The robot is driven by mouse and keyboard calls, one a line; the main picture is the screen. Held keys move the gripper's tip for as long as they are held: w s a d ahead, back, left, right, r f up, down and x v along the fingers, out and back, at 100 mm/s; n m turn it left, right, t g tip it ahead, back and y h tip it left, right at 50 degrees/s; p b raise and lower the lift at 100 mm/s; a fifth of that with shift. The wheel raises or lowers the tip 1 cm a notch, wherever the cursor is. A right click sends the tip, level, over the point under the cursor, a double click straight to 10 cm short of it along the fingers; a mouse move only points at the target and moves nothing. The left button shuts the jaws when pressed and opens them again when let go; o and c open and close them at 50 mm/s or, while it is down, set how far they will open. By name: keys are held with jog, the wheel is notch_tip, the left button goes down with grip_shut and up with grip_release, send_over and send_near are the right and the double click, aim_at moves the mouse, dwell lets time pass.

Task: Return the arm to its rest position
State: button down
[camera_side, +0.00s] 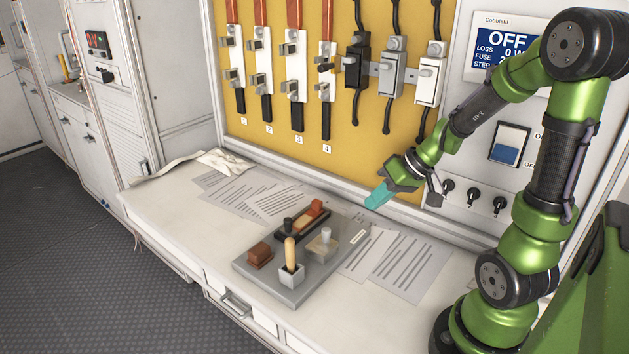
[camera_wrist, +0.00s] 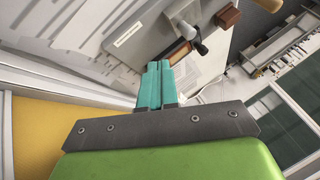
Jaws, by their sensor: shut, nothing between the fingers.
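My green arm reaches in from the right in the side view. My gripper (camera_side: 376,197), with teal fingers, hangs in the air above the bench, in front of the lower part of the yellow panel. In the wrist view the two teal fingers of my gripper (camera_wrist: 161,68) lie side by side, shut, with nothing between them. My gripper is behind and to the right of the grey test board (camera_side: 290,292) and touches nothing that I can see.
The board carries a wooden-handled piece (camera_side: 290,255), a brown block (camera_side: 260,254) and a black-and-orange holder (camera_side: 303,221). Paper sheets (camera_side: 410,265) lie around it. The yellow panel (camera_side: 305,150) holds several fuse fittings.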

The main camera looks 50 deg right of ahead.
jog(key=s+a+r, duration=0.2)
jog(key=a+r, duration=0.4)
jog(key=a, duration=0.1)
jog(key=s+a+r+h, duration=0.1)
jog(key=s+a+r, duration=0.2)
jog(key=a+r, duration=0.2)
jog(key=a, duration=0.3)
jog(key=shift+s+a+r, duration=0.25)
jog(key=shift+s+r, duration=0.1)
jog(key=shift+r, duration=0.05)
